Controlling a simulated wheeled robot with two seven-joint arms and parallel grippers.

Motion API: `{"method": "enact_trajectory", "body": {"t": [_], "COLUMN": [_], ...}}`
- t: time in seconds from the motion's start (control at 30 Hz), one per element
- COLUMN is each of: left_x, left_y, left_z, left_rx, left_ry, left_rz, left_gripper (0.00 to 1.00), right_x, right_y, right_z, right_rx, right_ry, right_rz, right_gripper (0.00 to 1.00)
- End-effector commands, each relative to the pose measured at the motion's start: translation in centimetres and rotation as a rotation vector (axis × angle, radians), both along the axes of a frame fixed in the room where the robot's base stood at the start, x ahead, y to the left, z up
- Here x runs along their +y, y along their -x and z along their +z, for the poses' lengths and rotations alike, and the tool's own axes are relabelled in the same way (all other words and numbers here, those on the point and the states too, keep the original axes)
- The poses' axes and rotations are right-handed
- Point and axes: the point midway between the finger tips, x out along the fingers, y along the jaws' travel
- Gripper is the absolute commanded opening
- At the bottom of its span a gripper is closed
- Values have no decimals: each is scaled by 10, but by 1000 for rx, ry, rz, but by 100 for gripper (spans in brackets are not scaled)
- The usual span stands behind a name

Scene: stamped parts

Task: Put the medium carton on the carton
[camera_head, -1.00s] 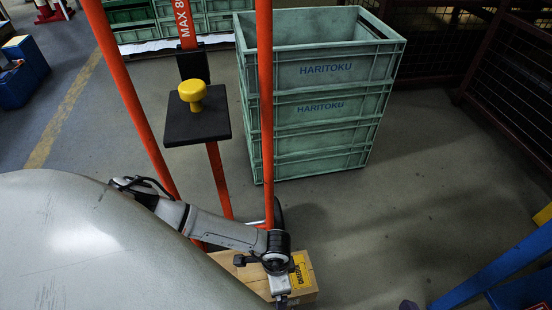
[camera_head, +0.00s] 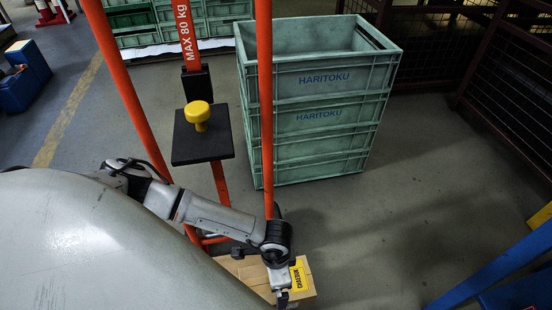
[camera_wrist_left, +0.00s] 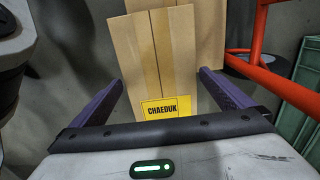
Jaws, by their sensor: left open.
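A brown carton (camera_head: 246,271) with a yellow label sits low in the head view, partly hidden by my left arm. In the left wrist view, a cardboard carton (camera_wrist_left: 145,55) with a yellow CHAEDUK label lies between the two purple fingers of my left gripper (camera_wrist_left: 160,85). More cardboard (camera_wrist_left: 212,35) shows beside and behind it at the right; I cannot tell which carton is the medium one. My left gripper (camera_head: 283,299) is open, with its fingers on either side of the labelled carton. Contact is not clear. My right gripper is not in view.
Orange-red posts (camera_head: 265,120) stand close to my left arm, and one shows in the wrist view. A black plate with a yellow knob (camera_head: 197,114) is behind the arm. Stacked green crates (camera_head: 320,150) stand beyond. Open floor (camera_head: 400,210) lies at the right.

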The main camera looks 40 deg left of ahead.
Motion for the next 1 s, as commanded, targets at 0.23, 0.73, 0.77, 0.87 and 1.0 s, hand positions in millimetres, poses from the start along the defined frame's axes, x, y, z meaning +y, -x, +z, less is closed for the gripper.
{"method": "enact_trajectory", "body": {"t": [0.23,0.73,0.77,0.87,1.0], "left_x": [1,-33,-46,-107,-197], "left_y": [0,3,4,3,-14], "left_z": [38,51,54,78,142], "left_rx": [-1,15,23,76,237], "left_ry": [-1,103,147,352,707], "left_rz": [0,96,140,357,777], "left_gripper": [100,100,100,100,100], "right_x": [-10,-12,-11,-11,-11], "right_y": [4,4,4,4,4], "right_z": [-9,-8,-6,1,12], "right_rx": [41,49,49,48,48], "right_ry": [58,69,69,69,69], "right_rz": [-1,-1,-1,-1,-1], "right_gripper": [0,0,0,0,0]}}
